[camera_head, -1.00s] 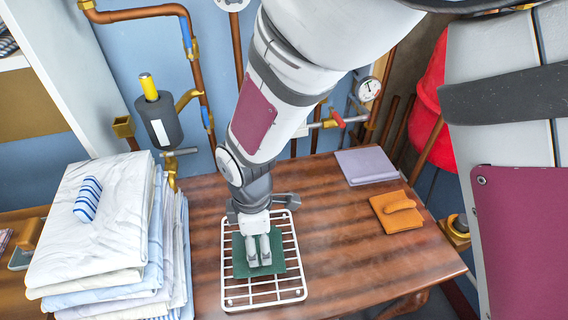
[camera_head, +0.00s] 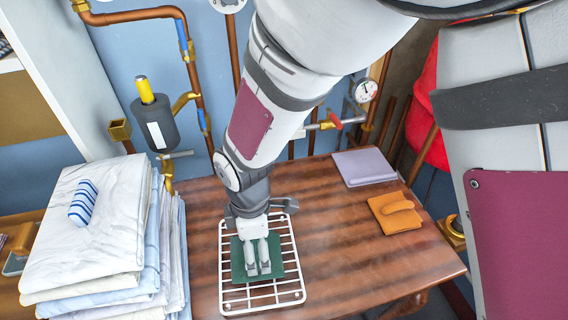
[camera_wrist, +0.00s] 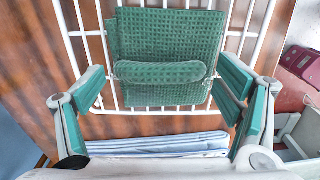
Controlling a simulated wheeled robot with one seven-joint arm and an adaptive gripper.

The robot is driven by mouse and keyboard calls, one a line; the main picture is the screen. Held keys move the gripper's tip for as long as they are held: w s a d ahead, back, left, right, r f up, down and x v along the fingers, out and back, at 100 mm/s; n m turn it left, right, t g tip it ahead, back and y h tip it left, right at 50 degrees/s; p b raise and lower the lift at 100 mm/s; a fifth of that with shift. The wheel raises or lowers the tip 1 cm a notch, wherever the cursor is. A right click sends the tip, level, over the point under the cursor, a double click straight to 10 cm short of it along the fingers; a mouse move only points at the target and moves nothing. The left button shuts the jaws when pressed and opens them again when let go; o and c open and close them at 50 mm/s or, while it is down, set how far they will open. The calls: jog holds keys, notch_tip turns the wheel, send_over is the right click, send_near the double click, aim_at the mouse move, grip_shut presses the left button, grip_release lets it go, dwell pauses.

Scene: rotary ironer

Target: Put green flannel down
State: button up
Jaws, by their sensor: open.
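The green flannel (camera_head: 273,257) lies flat on the white wire rack (camera_head: 292,290), which rests on the wooden table. In the wrist view the flannel (camera_wrist: 165,35) is a folded, waffle-textured cloth with a raised roll (camera_wrist: 160,72) across it. My gripper (camera_head: 258,272) points down over the flannel. In the wrist view my gripper (camera_wrist: 160,80) is open, with one green-padded finger on each side of the roll and visible gaps to it. The fingers hide part of the flannel in the head view.
An orange folded cloth (camera_head: 392,219) and a lilac folded cloth (camera_head: 364,168) lie on the table (camera_head: 340,250) to the right. A tall linen stack (camera_head: 95,235) stands left, with a blue-striped roll (camera_head: 83,203) on top. Pipes and a gauge (camera_head: 364,90) line the back wall.

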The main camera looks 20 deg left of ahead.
notch_tip(320, 180, up, 12)
jog(key=f+p, duration=0.1)
jog(key=w+d+r+m+t, duration=0.1)
jog(key=w+d+r+m, duration=0.2)
jog(key=d+r+m, duration=0.55)
jog(key=s+d+r+m, duration=0.2)
jog(key=s+d+m, duration=0.2)
jog(key=d, duration=0.4)
jog(key=s+d+r+m+t, duration=0.1)
jog(key=s+d+m, duration=0.3)
jog(key=d, duration=0.5)
jog(key=s+d+r+m, duration=0.3)
jog(key=s+d+m, duration=0.1)
jog(key=d+m, duration=0.3)
jog(key=shift+s+d+t, duration=0.25)
jog(key=shift+d+t, duration=0.15)
jog(key=shift+d, duration=0.75)
notch_tip(320, 180, up, 7)
jog(key=t+p, duration=0.1)
jog(key=p, duration=0.4)
jog(key=shift+p, duration=0.4)
